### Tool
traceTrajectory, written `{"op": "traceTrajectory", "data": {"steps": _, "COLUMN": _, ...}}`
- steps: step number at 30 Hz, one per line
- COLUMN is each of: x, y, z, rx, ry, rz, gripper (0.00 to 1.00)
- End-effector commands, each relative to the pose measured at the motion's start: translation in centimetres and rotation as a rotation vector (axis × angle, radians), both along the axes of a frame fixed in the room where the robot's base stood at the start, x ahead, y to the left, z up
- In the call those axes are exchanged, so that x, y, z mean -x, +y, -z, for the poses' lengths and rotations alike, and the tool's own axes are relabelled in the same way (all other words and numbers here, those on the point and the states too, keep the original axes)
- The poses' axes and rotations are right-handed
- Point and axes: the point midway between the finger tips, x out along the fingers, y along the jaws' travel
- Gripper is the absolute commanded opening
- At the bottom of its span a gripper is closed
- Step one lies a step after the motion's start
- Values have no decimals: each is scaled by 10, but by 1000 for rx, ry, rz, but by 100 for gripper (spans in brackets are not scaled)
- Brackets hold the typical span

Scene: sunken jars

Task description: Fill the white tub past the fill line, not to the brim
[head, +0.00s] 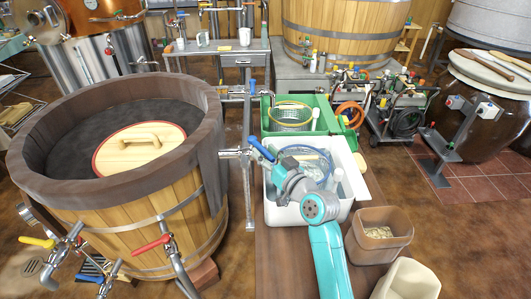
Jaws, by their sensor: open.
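The white tub (284,214) stands on the brown bench in the centre. Inside it I see a blue ring (331,172) and clear, glassy items (337,184). The fill line and the water level cannot be made out. A metal tap (234,153) with a blue lever (261,148) sits at the tub's upper left. My teal arm reaches up from the bottom over the tub's front. My gripper (272,163) is small and partly hidden by my wrist. It is open, close to the blue lever; I cannot tell whether they touch.
A green crate (323,112) with a yellow ring stands behind the tub. A brown bin (384,219) and a cream container (408,282) stand to the right. A large wooden vat (150,215) with taps fills the left. Carts with hoses stand farther back right.

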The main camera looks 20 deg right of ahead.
Motion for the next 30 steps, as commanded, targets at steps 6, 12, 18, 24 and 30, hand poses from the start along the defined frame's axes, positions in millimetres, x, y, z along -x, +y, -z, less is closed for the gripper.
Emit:
{"op": "traceTrajectory", "data": {"steps": 6, "x": -3, "y": 1, "z": -1, "rx": 1, "ry": -1, "rz": 0, "gripper": 46}}
{"op": "traceTrajectory", "data": {"steps": 12, "x": -3, "y": 1, "z": 0, "rx": 1, "ry": -1, "rz": 0, "gripper": 26}}
{"op": "traceTrajectory", "data": {"steps": 18, "x": -3, "y": 1, "z": 0, "rx": 1, "ry": -1, "rz": 0, "gripper": 0}}
{"op": "traceTrajectory", "data": {"steps": 24, "x": -3, "y": 1, "z": 0, "rx": 1, "ry": -1, "rz": 2, "gripper": 0}}
{"op": "traceTrajectory", "data": {"steps": 30, "x": -3, "y": 1, "z": 0, "rx": 1, "ry": -1, "rz": 26, "gripper": 0}}
